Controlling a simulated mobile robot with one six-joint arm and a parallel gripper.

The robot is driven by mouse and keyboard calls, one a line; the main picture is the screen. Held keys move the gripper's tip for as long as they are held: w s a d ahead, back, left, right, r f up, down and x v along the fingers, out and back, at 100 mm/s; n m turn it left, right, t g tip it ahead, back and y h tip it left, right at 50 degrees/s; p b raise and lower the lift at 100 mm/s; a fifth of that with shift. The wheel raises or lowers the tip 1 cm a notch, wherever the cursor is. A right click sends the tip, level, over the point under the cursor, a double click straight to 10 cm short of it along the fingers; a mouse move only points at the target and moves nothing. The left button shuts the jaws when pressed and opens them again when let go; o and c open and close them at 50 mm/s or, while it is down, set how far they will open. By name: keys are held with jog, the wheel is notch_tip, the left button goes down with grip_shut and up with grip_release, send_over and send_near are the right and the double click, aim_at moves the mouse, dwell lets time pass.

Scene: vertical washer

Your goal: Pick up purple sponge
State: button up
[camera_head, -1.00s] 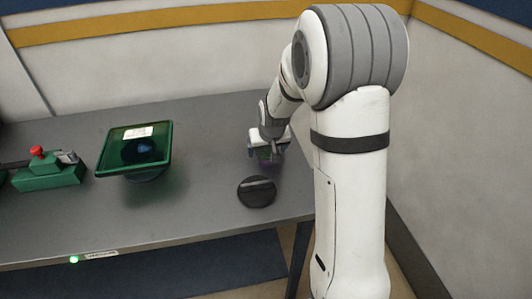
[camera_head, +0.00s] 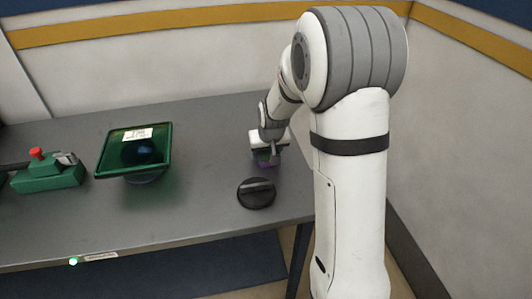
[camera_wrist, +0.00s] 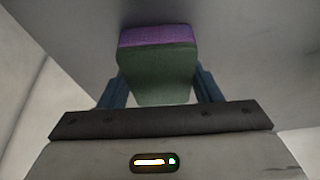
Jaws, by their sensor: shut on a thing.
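The sponge (camera_wrist: 158,72) shows in the wrist view as a block with a dark green body and a purple layer along its far edge. My gripper (camera_wrist: 160,88) is shut on it, with a blue finger at each side. In the head view my gripper (camera_head: 266,153) is low at the right end of the grey table, and only a small dark and purple part of the sponge (camera_head: 262,162) shows below it. I cannot tell whether the sponge touches the tabletop.
A round black knob-like object (camera_head: 256,194) lies just in front of my gripper. A green tray-topped stand (camera_head: 112,172) and a green device with a red button (camera_head: 48,178) are to the left. The table (camera_head: 205,165) is clear between stand and gripper. Walls stand behind and right.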

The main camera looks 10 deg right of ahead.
jog(key=shift+r+p, duration=0.45)
jog(key=shift+r, duration=0.1)
notch_tip(320, 180, up, 9)
jog(key=shift+r+b, duration=0.2)
jog(key=shift+b, duration=0.25)
